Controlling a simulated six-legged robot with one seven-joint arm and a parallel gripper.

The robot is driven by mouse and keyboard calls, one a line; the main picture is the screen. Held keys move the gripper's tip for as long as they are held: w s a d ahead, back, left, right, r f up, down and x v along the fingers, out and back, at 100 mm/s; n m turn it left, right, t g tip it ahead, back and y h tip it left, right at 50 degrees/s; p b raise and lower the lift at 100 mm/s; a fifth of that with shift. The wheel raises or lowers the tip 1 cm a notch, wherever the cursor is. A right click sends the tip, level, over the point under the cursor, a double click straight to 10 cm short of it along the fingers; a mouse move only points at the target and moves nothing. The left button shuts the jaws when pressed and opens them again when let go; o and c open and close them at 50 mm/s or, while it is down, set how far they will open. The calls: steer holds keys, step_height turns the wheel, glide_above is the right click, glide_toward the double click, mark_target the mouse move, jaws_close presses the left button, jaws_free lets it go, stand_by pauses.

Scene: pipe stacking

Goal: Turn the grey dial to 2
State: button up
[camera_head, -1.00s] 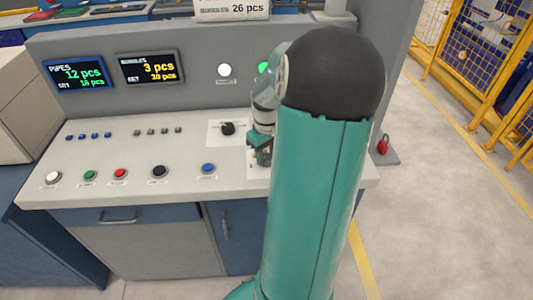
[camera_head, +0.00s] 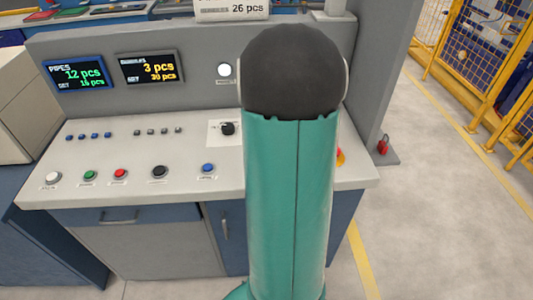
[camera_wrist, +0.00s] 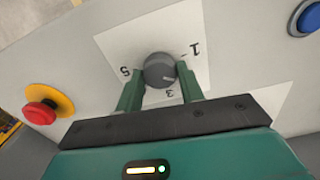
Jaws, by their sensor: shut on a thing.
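The grey dial (camera_wrist: 158,72) sits on a white label with the numbers 1, 3 and 5 around it in the wrist view. My gripper (camera_wrist: 159,69) has its two green fingers on either side of the dial and is shut on it. The 3 lies on the near side of the dial, the 1 to the right and the 5 to the left. No printed 2 shows, and I cannot clearly read where the dial points. In the head view, my arm hides the grey dial and my gripper.
A red button on a yellow base (camera_wrist: 42,109) stands left of the dial in the wrist view; a blue button (camera_wrist: 307,18) is at upper right. In the head view, a black dial (camera_head: 228,129) and several buttons cover the console (camera_head: 130,155), below two displays.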

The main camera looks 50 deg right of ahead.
steer(key=shift+m, duration=0.6)
steer(key=o, duration=1)
steer(key=shift+r, duration=0.15)
step_height(320, 180, up, 14)
steer(key=shift+f, duration=0.2)
